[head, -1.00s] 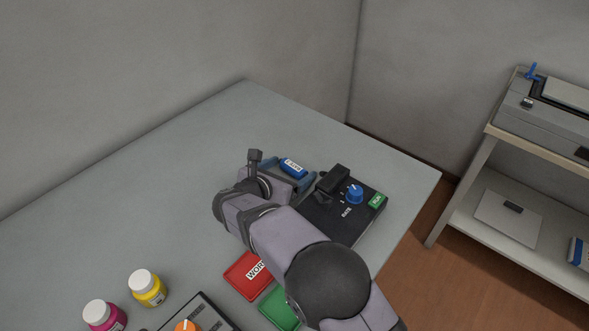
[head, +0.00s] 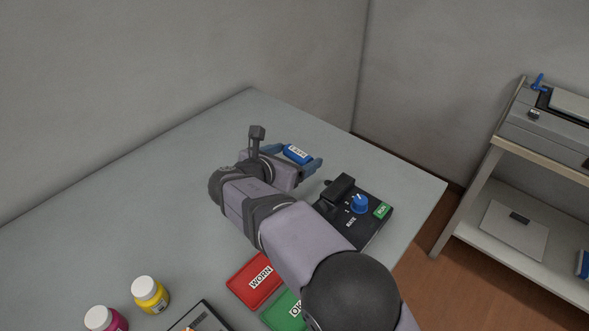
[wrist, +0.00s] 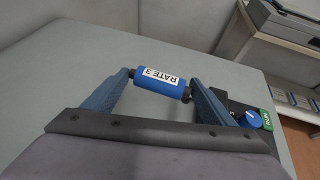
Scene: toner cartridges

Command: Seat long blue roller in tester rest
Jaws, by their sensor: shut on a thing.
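The blue roller (wrist: 160,82) has a white label reading "RATE 3" and dark ends. My gripper (wrist: 160,84) is shut on it, with one blue finger at each end. In the head view the roller (head: 298,154) shows beyond my wrist, held to the left of the tester. The tester (head: 368,238) is a black box with a blue dial (head: 359,203), a green RUN button (head: 382,210) and a raised black block (head: 338,188). Its rest is partly hidden behind my arm, and its detail cannot be made out.
A red WORN mat (head: 243,287) and a green OK mat (head: 279,312) lie near my arm. A yellow bottle (head: 151,297) and a magenta bottle (head: 119,322) stand at the lower left. The back of the table (head: 240,110) is clear. A printer (head: 545,125) stands on a shelf at right.

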